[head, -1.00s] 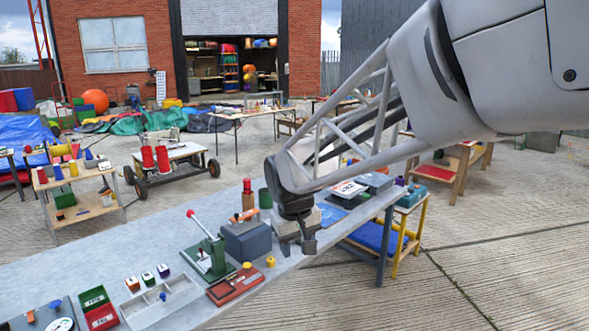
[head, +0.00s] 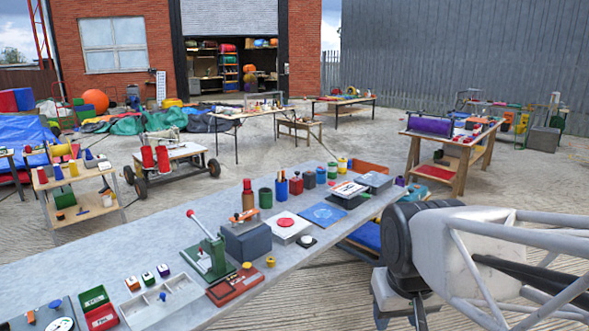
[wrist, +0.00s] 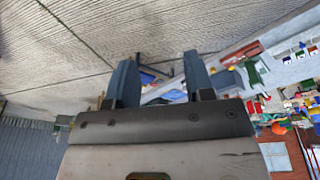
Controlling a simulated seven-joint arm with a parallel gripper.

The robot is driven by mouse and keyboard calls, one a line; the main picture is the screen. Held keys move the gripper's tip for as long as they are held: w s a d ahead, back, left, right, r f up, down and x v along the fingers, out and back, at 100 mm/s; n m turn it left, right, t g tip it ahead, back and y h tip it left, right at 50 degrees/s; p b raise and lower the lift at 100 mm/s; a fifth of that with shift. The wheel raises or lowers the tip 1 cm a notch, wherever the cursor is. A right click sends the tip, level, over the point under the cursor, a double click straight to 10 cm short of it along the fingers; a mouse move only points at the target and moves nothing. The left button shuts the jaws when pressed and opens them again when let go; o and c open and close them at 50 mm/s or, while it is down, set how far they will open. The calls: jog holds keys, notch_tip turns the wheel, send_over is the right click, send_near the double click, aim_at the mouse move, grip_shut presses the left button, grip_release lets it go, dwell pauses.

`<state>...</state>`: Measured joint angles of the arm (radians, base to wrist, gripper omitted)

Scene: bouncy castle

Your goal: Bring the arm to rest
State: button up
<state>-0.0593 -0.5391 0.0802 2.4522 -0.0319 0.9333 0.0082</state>
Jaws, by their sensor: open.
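My gripper (head: 401,318) is at the lower right of the head view, beside the right end of the long grey table (head: 120,262) and clear of it. Its fingers point down, and the frame's bottom edge cuts close to them. In the wrist view the two dark fingers (wrist: 160,80) stand well apart with nothing between them. The gripper is open and empty. Concrete ground shows around the fingers, with the table beyond them.
The table carries a green press with a red-tipped lever (head: 208,255), a grey block (head: 247,240), a red button box (head: 287,226), a blue mat (head: 323,215) and a white tray (head: 163,300). A wooden bench (head: 450,150) stands behind my arm. Concrete ground lies open at the right.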

jog(key=shift+m, duration=0.5)
jog(key=s, duration=0.1)
jog(key=s+d+f, duration=0.1)
jog(key=s, duration=0.1)
jog(key=s+d, duration=0.1)
jog(key=s, duration=0.1)
jog(key=shift+s+f, duration=0.1)
jog(key=shift+f, duration=0.15)
